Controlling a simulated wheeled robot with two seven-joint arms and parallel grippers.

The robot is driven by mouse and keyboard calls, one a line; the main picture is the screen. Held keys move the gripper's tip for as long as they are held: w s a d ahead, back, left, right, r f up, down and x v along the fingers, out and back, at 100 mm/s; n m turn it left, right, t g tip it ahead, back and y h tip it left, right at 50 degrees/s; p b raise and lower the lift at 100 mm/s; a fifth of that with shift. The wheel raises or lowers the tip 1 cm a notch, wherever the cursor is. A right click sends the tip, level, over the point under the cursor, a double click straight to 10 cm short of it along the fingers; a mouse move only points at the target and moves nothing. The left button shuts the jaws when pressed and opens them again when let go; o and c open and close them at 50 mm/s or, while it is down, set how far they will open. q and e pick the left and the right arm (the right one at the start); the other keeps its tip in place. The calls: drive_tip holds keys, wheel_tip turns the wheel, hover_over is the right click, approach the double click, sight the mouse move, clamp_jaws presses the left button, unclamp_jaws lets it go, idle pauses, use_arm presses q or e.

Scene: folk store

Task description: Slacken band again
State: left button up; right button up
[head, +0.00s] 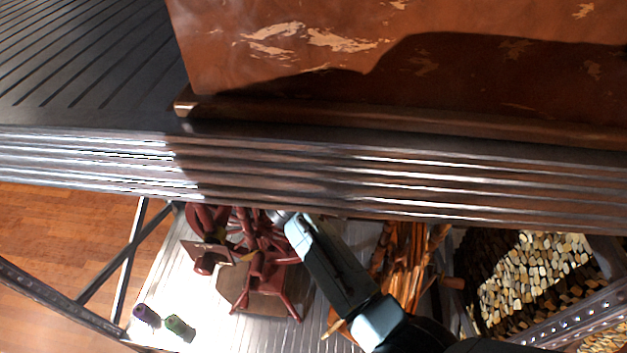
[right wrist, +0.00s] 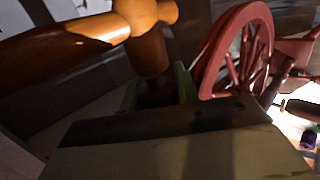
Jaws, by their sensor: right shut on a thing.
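A dark red spinning wheel (head: 262,262) stands on the lower shelf in the head view, partly under the upper shelf's edge. Its red spoked wheel (right wrist: 238,50) shows at the upper right of the right wrist view. My right gripper (right wrist: 158,92) is shut on a small brown wooden piece, below an orange-brown turned wooden part (right wrist: 147,35). In the head view my right arm reaches in from the lower right, and its fingertips are hidden near the shelf edge. I cannot make out the band in either view. My left gripper is not in view.
The thick upper shelf edge (head: 330,178) crosses the head view, with a brown leather-like box (head: 300,75) on it. Orange wooden parts (head: 405,262) stand right of my arm, near a pebble-patterned item (head: 535,275). A purple spool (head: 146,315) and green spool (head: 180,327) lie lower left.

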drive_tip(key=o, duration=1)
drive_tip(key=p+v, duration=0.2)
drive_tip(key=v, duration=1.1)
drive_tip(key=shift+s+a+r, duration=0.1)
drive_tip(key=shift+s+r, duration=0.05)
